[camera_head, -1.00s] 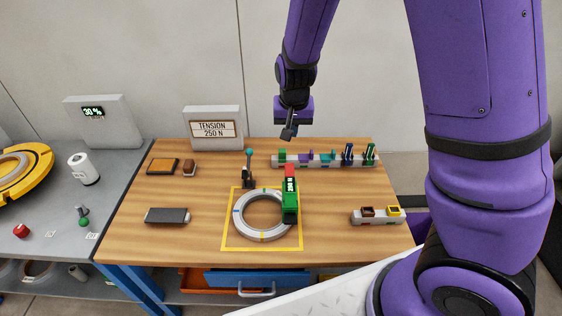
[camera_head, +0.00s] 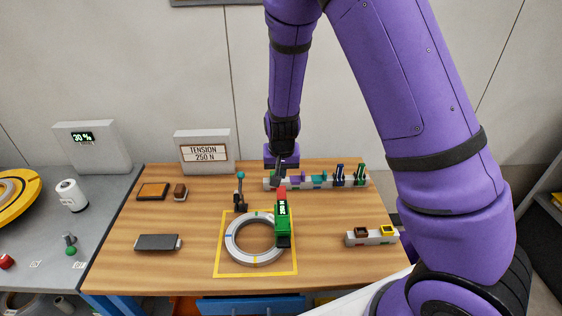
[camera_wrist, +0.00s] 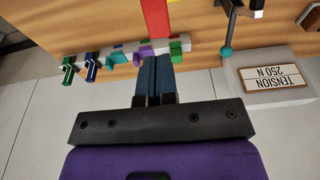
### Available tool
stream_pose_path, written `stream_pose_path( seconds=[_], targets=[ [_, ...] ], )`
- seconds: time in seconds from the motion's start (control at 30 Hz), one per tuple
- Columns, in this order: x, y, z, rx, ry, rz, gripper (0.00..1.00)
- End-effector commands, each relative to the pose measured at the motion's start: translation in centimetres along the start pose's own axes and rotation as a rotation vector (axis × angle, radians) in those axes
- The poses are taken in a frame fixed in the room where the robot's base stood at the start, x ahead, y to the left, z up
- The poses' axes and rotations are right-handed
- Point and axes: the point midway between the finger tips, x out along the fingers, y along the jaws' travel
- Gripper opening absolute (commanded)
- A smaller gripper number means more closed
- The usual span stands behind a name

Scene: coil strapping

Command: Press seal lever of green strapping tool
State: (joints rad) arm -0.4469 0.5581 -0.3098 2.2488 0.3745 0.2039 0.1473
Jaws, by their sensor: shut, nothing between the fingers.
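The green strapping tool (camera_head: 283,232) sits on the right side of the grey coil ring (camera_head: 233,251), inside a yellow square outline on the wooden table. It has a small readout and a red lever (camera_head: 281,192) at its far end. The lever also shows as a red strip at the top of the wrist view (camera_wrist: 155,20). My gripper (camera_head: 277,182) is shut and empty, pointing down just behind the red lever. In the wrist view my closed dark fingers (camera_wrist: 153,62) point toward the red lever, with a gap between.
A grey rack (camera_head: 315,182) with several coloured pieces stands close behind and right of my gripper. A dark post with a teal ball (camera_head: 241,176) stands left. The "TENSION 250 N" box (camera_head: 205,152) is at the back. A small block with brown and yellow pieces (camera_head: 372,238) is at right.

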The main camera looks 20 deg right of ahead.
Motion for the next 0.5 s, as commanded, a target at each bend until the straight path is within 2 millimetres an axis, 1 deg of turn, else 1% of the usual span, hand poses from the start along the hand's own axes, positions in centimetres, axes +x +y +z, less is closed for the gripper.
stream_pose_path(
  seconds=[0.03, 0.2, 0.33, 0.5],
  targets=[
    [1.1, 0.1, 0.0, 0.002, -0.003, 0.003, 0.00],
    [3.7, 0.1, 0.0, 0.001, -0.002, 0.002, 0.00],
    [5.1, 0.0, 0.0, 0.001, -0.002, 0.001, 0.00],
    [6.1, 0.0, 0.0, 0.002, 0.000, 0.000, 0.00]
  ],
)
